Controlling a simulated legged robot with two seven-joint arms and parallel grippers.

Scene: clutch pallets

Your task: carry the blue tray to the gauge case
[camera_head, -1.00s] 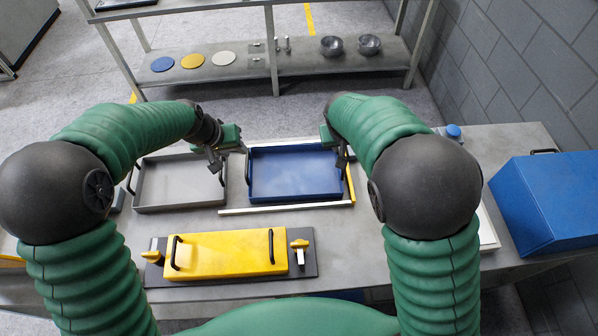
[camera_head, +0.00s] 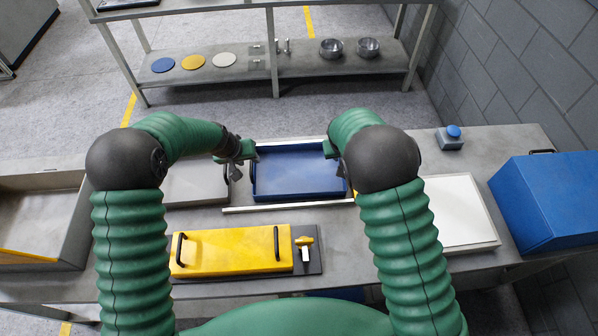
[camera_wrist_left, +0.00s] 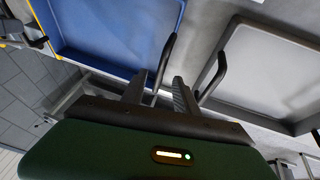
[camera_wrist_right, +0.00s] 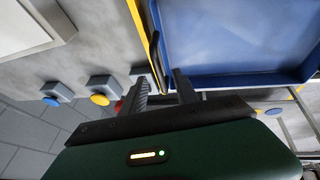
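The blue tray (camera_head: 298,191) lies flat on the table in the middle of the head view, and it fills the top of both wrist views. My left gripper (camera_head: 236,172) is at its left end. In the left wrist view its fingers (camera_wrist_left: 159,82) are apart, with the tray's black handle (camera_wrist_left: 166,58) ahead of and between them. My right gripper (camera_head: 346,168) is at the right end, partly hidden by my arm. In the right wrist view its fingers (camera_wrist_right: 160,82) are apart near the other dark handle (camera_wrist_right: 157,58). I cannot tell which thing is the gauge case.
A grey tray (camera_head: 195,185) lies close left of the blue one. A yellow lid (camera_head: 230,251) with black handles lies in front. A blue case (camera_head: 548,200) and a white panel (camera_head: 456,212) are at right. An open grey box (camera_head: 35,210) is at left.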

